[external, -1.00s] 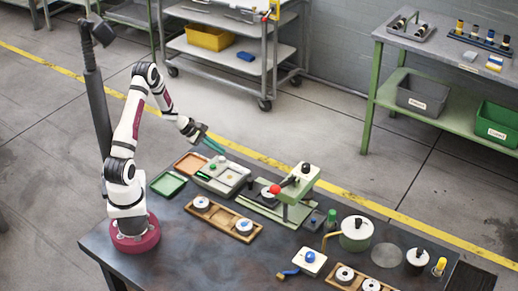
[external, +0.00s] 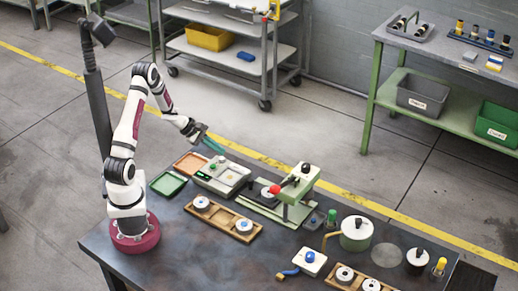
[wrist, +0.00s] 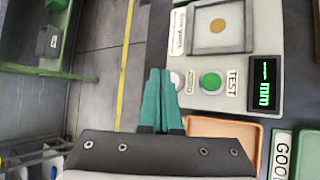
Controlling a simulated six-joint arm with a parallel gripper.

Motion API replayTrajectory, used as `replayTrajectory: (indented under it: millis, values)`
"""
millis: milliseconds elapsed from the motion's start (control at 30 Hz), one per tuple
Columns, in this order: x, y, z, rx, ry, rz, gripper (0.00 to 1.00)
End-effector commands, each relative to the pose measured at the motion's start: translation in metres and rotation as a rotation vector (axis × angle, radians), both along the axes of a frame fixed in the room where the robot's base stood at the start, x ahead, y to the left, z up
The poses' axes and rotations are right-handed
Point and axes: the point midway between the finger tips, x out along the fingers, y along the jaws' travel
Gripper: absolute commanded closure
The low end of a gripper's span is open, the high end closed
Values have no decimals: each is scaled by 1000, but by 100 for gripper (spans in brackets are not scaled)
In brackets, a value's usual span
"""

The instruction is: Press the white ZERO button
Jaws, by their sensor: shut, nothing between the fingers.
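The white ZERO button (wrist: 177,79) is on the light grey gauge box, partly hidden behind my fingertips in the wrist view. The ZERO label (wrist: 190,82) is beside it, then the round green TEST button (wrist: 210,82) to its right. My gripper (wrist: 160,75) has teal fingers, shut together with nothing between them. The fingertips overlap the left edge of the white button in the wrist view; I cannot tell whether they touch it. In the external view my gripper (external: 216,148) is above the back edge of the gauge box (external: 222,178), apparently clear of it.
A lit display reading mm (wrist: 264,85) and a framed plate with a gold disc (wrist: 218,26) are on the box. An orange tray (external: 190,162) and a green tray (external: 168,184) lie beside it. A green press with a red knob (external: 290,190) stands to the right.

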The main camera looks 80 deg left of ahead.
Motion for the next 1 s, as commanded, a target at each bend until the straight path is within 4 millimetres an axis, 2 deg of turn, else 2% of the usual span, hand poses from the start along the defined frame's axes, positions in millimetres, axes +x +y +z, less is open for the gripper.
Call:
replayTrajectory:
  millis: [500, 1000]
  values:
    - [0, 0, 0, 0, 0, 0, 100]
    - [0, 0, -9, 0, 0, 0, 100]
